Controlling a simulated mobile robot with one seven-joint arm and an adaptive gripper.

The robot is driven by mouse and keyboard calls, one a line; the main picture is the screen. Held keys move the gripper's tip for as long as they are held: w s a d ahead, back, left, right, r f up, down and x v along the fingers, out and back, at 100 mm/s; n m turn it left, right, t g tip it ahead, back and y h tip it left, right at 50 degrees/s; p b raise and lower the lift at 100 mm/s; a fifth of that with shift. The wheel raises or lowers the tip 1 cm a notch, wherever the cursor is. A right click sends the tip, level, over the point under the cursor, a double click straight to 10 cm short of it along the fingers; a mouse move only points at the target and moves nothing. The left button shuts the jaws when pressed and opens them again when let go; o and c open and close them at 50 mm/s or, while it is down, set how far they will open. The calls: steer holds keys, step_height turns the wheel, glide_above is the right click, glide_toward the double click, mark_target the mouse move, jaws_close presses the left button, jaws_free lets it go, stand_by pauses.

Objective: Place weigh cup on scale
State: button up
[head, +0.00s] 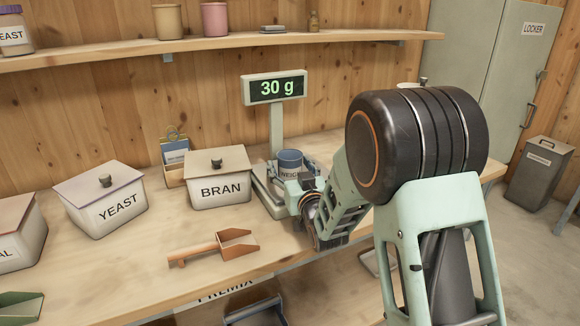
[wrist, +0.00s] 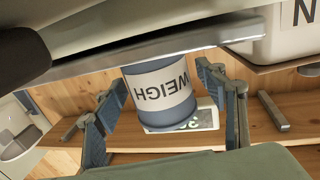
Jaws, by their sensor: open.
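The blue weigh cup (head: 289,159) with a white label stands on the scale (head: 262,190), whose display (head: 274,87) reads 30 g. In the wrist view, which is upside down, the weigh cup (wrist: 160,88) has its base against the scale's metal plate (wrist: 200,40). My gripper (wrist: 161,85) is open, with one finger on each side of the cup. Gaps show between the fingers and the cup. In the head view my gripper (head: 296,181) is at the cup and hides part of the scale.
The BRAN bin (head: 219,189) stands just left of the scale, with the YEAST bin (head: 117,212) farther left. An orange scoop (head: 236,246) lies on the bench in front. A shelf (head: 215,43) runs above. A grey bin (head: 538,175) stands on the floor at right.

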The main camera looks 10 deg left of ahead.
steer(key=shift+r, duration=0.1)
steer(key=shift+s+r+p, duration=0.1)
steer(key=shift+s+p, duration=0.05)
steer(key=shift+p, duration=0.15)
steer(key=v, duration=1.1)
steer(key=shift+s+d, duration=0.2)
steer(key=shift+s, duration=0.15)
